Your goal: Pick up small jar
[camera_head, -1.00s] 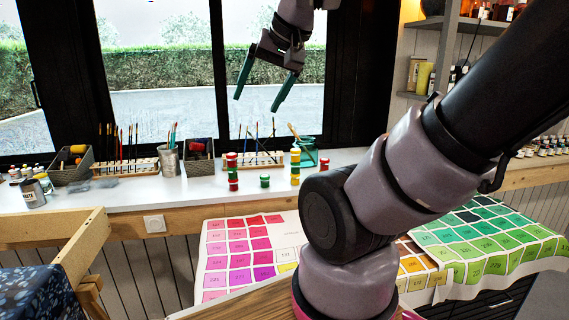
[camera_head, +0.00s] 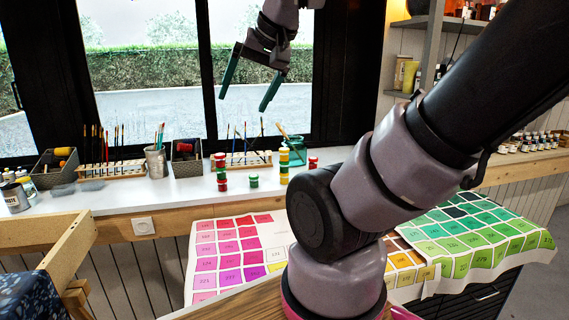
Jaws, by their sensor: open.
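Several small jars stand on the white windowsill counter (camera_head: 190,196). A stack of red and green jars (camera_head: 221,172) stands at the left of the group. A single small green jar (camera_head: 254,181) stands alone to its right. A taller stack with yellow, red and green (camera_head: 284,166) stands further right, and a red-lidded jar (camera_head: 313,163) sits at the right end. The pictures do not tell which one is meant. My gripper (camera_head: 245,101) hangs above the counter in front of the window, its green fingers spread apart, pointing down and empty.
A green glass jar with brushes (camera_head: 295,150) stands behind the stacks. A metal brush can (camera_head: 156,162), grey baskets (camera_head: 186,156) and wooden brush racks (camera_head: 112,170) line the counter's back. A colour chart cloth (camera_head: 215,258) hangs below. The counter's front strip is mostly clear.

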